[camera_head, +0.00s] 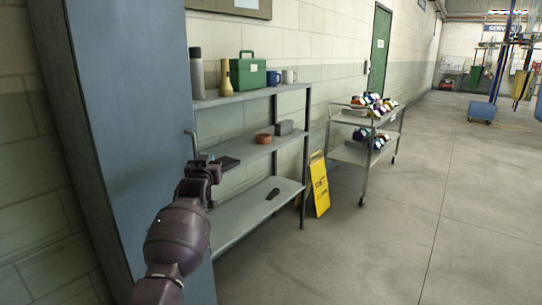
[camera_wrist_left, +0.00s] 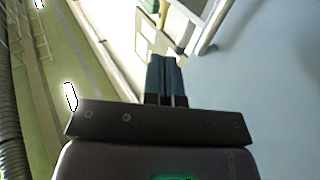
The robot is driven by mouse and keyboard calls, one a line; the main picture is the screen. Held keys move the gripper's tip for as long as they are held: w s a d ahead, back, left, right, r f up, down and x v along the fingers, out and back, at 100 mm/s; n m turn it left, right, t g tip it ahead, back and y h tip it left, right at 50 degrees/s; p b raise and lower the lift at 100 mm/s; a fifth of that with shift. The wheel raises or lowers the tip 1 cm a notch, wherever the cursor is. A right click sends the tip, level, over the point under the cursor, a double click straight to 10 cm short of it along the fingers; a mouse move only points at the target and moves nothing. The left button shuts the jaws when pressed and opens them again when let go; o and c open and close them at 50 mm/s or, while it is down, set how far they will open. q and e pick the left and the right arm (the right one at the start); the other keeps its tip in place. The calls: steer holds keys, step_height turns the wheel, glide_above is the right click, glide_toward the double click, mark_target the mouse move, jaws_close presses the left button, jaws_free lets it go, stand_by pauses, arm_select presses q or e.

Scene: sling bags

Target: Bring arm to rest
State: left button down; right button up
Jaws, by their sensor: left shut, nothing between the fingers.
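My left arm comes in from the lower left in the head view, with its gripper (camera_head: 208,166) raised in front of the shelf rack and beside the grey-blue cabinet. In the left wrist view the two dark fingers of the left gripper (camera_wrist_left: 166,76) lie together with nothing between them. My right gripper is in neither view.
A tall grey-blue cabinet (camera_head: 128,140) stands close on the left. A metal shelf rack (camera_head: 262,205) holds a green toolbox (camera_head: 248,74), a flask, a bottle and mugs. A yellow floor sign (camera_head: 319,186) and a loaded cart (camera_head: 350,153) stand beyond it. The floor at right is clear.

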arm_select(q)
steer(key=s+a+f+g, duration=0.1)
steer(key=s+f+g, duration=0.1)
steer(key=s+f, duration=1)
steer(key=s+a+f+m+g, duration=0.1)
steer(key=s+f+g, duration=0.2)
steer(key=s+f, duration=0.8)
steer(key=s+a+f+g, duration=0.2)
steer(key=s+f, duration=1)
steer(key=s, duration=2.2)
steer(key=shift+s+f+m+g+h, duration=0.15)
steer(key=shift+f+m+g+h, duration=0.2)
steer(key=shift+g, duration=0.15)
